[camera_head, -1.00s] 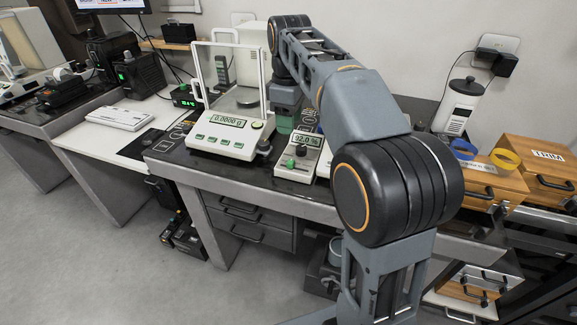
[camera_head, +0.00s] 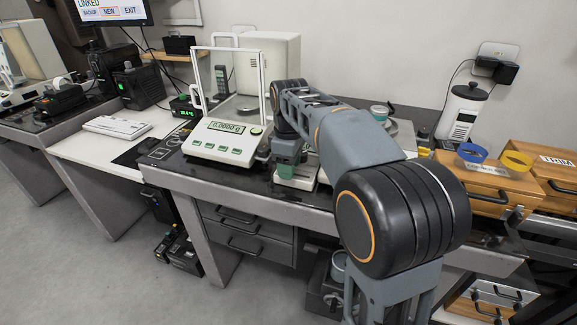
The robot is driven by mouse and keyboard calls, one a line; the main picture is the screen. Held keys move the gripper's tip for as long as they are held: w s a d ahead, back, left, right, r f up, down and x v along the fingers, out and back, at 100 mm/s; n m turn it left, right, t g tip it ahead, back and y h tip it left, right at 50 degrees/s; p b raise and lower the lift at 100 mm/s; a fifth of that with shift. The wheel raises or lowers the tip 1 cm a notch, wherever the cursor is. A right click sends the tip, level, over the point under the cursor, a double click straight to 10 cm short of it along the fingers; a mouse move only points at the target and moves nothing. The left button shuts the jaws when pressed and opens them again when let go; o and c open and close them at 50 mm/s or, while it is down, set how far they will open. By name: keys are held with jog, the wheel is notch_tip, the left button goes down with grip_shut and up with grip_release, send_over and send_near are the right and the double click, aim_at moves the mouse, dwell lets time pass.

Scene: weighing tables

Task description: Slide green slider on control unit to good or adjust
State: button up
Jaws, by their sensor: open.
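The control unit (camera_head: 297,184) is a small white box on the weighing table, just right of the balance. My arm reaches over it and hides its display and most of its top. The green slider is hidden or cannot be told from the green-grey end of my gripper. My gripper (camera_head: 286,168) points down at the control unit, low over its face. Its fingers are open and appear empty. I cannot tell whether they touch the unit or stand around the slider.
The balance (camera_head: 217,142) with its glass shield stands close left of my gripper. A keyboard (camera_head: 117,125) lies on the white table further left. Wooden drawer boxes (camera_head: 490,201) with yellow and blue rings stand at the right.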

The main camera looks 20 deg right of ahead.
aim_at(306, 176)
grip_shut()
dwell(0.4)
jog(key=s+d, duration=0.2)
jog(key=d, duration=0.1)
jog(key=shift+s+d, duration=0.3)
jog(key=shift+c, duration=1.5)
grip_release()
jog(key=shift+d, duration=0.1)
jog(key=o, duration=0.3)
notch_tip(306, 176, up, 14)
jog(key=p, duration=0.5)
